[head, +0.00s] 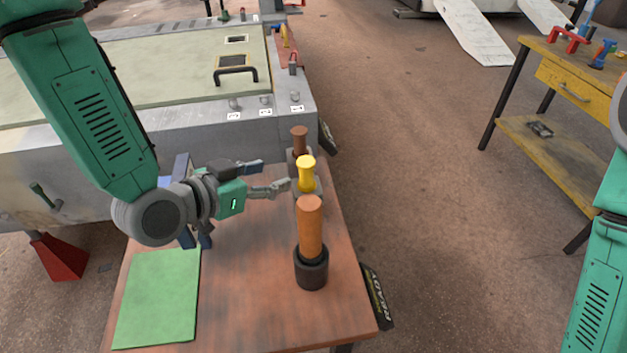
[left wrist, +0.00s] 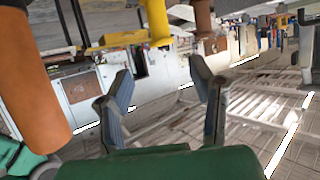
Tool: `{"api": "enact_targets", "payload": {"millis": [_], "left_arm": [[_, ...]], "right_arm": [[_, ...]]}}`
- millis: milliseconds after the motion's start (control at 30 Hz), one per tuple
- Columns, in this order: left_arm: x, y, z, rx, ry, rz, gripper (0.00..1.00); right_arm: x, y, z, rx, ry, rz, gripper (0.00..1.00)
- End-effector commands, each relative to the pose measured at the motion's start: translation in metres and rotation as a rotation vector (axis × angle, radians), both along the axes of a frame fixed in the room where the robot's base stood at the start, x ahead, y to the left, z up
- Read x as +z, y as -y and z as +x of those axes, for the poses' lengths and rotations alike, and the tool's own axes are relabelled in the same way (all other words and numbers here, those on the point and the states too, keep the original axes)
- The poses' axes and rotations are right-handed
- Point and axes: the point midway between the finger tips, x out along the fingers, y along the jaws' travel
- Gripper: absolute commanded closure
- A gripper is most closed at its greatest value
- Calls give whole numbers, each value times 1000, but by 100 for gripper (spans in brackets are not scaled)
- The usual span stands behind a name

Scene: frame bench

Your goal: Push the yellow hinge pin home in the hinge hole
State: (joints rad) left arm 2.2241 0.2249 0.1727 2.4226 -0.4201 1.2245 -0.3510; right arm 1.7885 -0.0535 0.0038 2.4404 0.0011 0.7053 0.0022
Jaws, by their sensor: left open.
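The yellow hinge pin (head: 306,172) stands upright, with a wide round head, at the far right part of the small brown table. Its lower end is at a grey hinge piece (head: 317,188); how deep it sits, and the hole itself, I cannot tell. My left gripper (head: 275,177) is open and empty, just left of the pin. In the left wrist view the yellow pin (left wrist: 158,22) shows beyond and above the open fingers (left wrist: 165,90), apart from them. My right gripper is out of view; only part of my right arm shows at the right edge.
An orange-brown handle (head: 310,228) stands in a dark cup (head: 311,270), nearer than the pin. A brown peg (head: 299,138) stands behind it. A green mat (head: 158,298) lies at the table's front left. A grey bench (head: 180,130) adjoins behind. Open floor lies right.

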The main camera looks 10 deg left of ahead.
Motion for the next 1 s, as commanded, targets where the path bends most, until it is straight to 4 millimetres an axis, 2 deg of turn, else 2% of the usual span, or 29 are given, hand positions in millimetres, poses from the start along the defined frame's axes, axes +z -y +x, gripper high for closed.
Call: {"api": "enact_targets", "payload": {"millis": [67, 233, 500, 767, 1000], "left_arm": [[-7, -1, 0, 1, -2, -1, 51], [-12, 8, 7, 0, -5, 9, 51], [-28, 32, 42, -3, -5, 10, 51], [-38, 37, 59, -2, -7, 6, 51], [-55, 52, 86, -2, -4, 5, 51]], "right_arm": [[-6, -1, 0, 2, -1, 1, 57], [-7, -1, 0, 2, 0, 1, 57], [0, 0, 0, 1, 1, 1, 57], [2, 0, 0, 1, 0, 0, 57], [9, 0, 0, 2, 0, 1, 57]]}}
